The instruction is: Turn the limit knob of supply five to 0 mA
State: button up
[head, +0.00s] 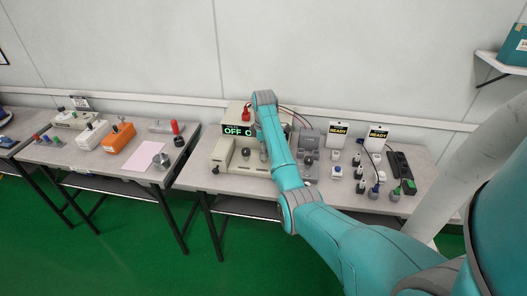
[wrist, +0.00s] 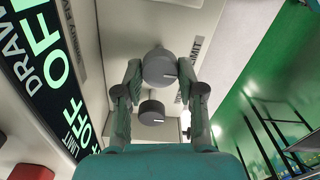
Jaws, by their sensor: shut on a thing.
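The supply (head: 232,117) is a pale box at the back of the right-hand table, partly hidden by my arm. Its display (wrist: 45,70) shows green DRAW and LIMIT lines, both reading OFF. In the wrist view, a grey round knob (wrist: 158,66) sits beside the lettering LIMIT (wrist: 195,48), its white mark toward picture right. My gripper (wrist: 161,76) is shut on this knob, one finger on each side. A second grey knob (wrist: 152,112) with a white mark lies between the fingers, nearer the palm.
A beige device (head: 235,160) stands before the supply. Grey devices (head: 307,150), two READY units (head: 338,132) and a dark strip (head: 402,170) stand to the right. The left table (head: 100,165) holds an orange box (head: 118,137) and other testers.

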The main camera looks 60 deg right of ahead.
dwell(0.5)
jog(key=o, duration=1.1)
jog(key=shift+o, duration=0.2)
